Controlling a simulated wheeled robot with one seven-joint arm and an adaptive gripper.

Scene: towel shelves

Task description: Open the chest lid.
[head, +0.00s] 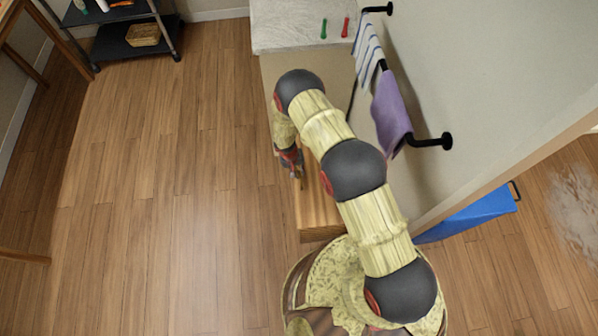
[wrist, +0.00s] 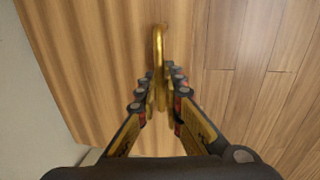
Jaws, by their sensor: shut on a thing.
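The wooden chest (head: 314,213) is in the head view, partly hidden behind my arm. Its wood surface (wrist: 95,45) fills the left half of the wrist view. I cannot make out a gap at its lid. A curved gold handle (wrist: 158,38) stands near the chest's edge in the wrist view. My gripper (wrist: 160,82) is shut on the handle, with a finger on each side of it. In the head view my gripper (head: 298,174) is at the chest's left side, small and partly covered by my arm.
A counter with a pale top (head: 290,28) stands beyond the chest. A striped towel (head: 368,52) and a purple towel (head: 390,110) hang on the right wall's black bars. A blue object (head: 468,215) is at the right. The wooden floor (head: 160,210) on the left is clear.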

